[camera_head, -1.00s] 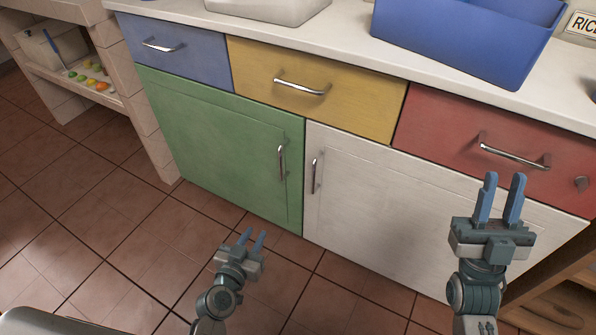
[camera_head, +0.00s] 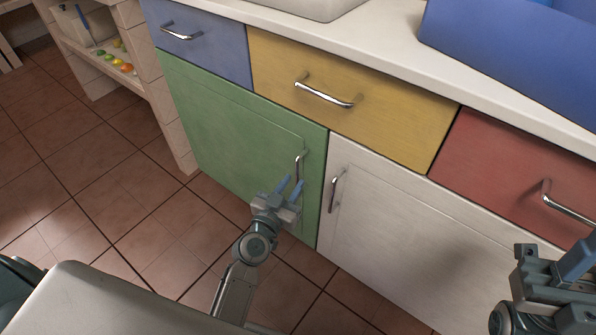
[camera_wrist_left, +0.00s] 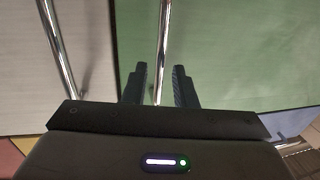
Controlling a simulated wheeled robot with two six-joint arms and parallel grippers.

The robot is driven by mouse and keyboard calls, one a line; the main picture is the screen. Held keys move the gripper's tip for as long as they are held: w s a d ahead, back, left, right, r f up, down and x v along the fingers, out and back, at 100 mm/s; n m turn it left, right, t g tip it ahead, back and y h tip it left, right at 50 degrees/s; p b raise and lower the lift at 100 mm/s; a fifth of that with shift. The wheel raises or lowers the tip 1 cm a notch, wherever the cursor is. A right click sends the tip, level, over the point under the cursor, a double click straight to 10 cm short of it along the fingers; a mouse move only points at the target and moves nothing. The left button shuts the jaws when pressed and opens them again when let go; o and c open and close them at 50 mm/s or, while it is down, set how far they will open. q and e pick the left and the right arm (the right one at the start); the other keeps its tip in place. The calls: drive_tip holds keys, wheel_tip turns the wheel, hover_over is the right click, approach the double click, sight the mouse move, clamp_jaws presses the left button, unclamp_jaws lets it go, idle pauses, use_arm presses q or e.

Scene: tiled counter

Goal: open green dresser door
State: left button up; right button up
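The green dresser door (camera_head: 225,125) is shut, flush with the dresser front. Its vertical metal handle (camera_head: 298,166) is near the door's right edge. My left gripper (camera_head: 290,186) is open just below and in front of that handle. In the left wrist view, the green door's handle (camera_wrist_left: 162,50) runs down between the two open fingers (camera_wrist_left: 160,82); I cannot tell whether they touch it. My right gripper (camera_head: 578,262) is at the right edge in front of the white door, partly cut off, so its opening is unclear.
The white door (camera_head: 400,225) with its own handle (camera_head: 334,190) is close on the right; that handle also shows in the left wrist view (camera_wrist_left: 57,45). Blue, yellow and red drawers line the top. Tiled floor (camera_head: 110,215) is clear at left.

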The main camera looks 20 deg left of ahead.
sight(297, 178)
use_arm(q)
drive_tip(key=shift+w+d, duration=0.15)
drive_tip(key=shift+w, duration=0.8)
drive_tip(key=shift+w+d, duration=0.15)
drive_tip(key=shift+w, duration=0.8)
clamp_jaws()
